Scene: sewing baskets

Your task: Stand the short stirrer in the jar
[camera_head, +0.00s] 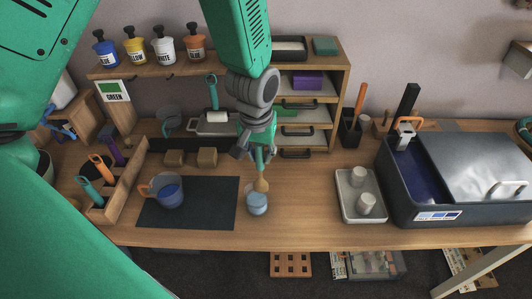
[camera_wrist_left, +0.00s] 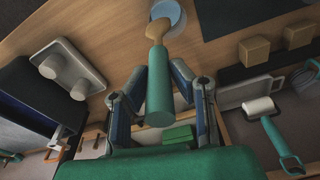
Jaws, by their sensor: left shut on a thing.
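My left gripper (camera_head: 259,152) points down over the table and is shut on the stirrer (camera_head: 261,183). The stirrer has a green handle and a tan, spatula-like lower end. In the left wrist view, the handle (camera_wrist_left: 158,85) stands between the fingers (camera_wrist_left: 160,92), with the tan end pointing away. The small jar (camera_head: 257,204), pale with blue contents, stands directly below, at the right edge of the dark mat. It also shows in the left wrist view (camera_wrist_left: 172,12). The tan end overlaps the jar's mouth; whether it is inside or just above the rim is unclear. My right gripper is out of view.
A blue-filled jug (camera_head: 168,192) stands on the dark mat (camera_head: 215,212). A wooden rack (camera_head: 122,190) with tools is at left. A grey tray (camera_head: 351,207) with white cups and a dark blue tub (camera_head: 430,213) are at right. Drawers (camera_head: 306,132) stand behind the gripper.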

